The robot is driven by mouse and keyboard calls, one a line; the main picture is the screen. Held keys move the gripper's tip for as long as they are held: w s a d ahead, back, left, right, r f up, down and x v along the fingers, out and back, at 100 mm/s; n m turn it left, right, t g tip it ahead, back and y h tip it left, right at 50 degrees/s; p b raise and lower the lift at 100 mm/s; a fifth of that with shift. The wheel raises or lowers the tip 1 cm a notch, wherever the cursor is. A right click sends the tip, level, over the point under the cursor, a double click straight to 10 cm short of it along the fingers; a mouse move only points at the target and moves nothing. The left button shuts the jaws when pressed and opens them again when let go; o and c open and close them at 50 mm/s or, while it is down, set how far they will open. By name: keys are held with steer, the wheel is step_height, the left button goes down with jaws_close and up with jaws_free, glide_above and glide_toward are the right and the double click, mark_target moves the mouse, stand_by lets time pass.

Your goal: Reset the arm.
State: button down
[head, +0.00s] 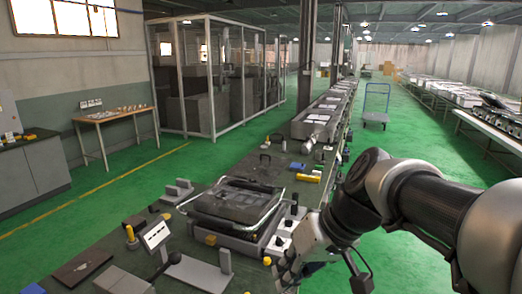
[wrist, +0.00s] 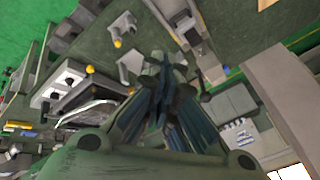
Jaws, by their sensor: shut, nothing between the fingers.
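My gripper (head: 287,270) is at the lower middle of the head view, near the right edge of the long workbench (head: 92,246). In the wrist view my gripper (wrist: 165,68) shows its fingers closed together, with nothing held. Below it are the bench top and grey fixtures. In the head view, a dark rectangular unit with a curved metal handle (head: 237,201) sits on the bench, to the left of and beyond my gripper. My gripper appears apart from it. My arm reaches in from the right side.
Several fixtures and a yellow block (head: 307,178) stand along the bench. A lit white panel (head: 155,235) stands at the near left. A wooden table (head: 113,117) and a glazed enclosure (head: 215,75) are on the left. A blue-handled cart (head: 375,117) stands in the open green aisle.

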steer(key=s+d+f+m+t+h, duration=0.1)
steer(key=s+d+f+h, duration=0.1)
steer(key=s, duration=0.6)
steer(key=s+d+f+m+h, duration=0.2)
steer(key=s+d+f+h, duration=0.1)
steer(key=s+d, duration=0.4)
steer(key=shift+s+d+f+t, duration=0.25)
steer(key=shift+s+f+t, duration=0.2)
steer(key=shift+s, duration=0.35)
steer(key=shift+a, duration=0.1)
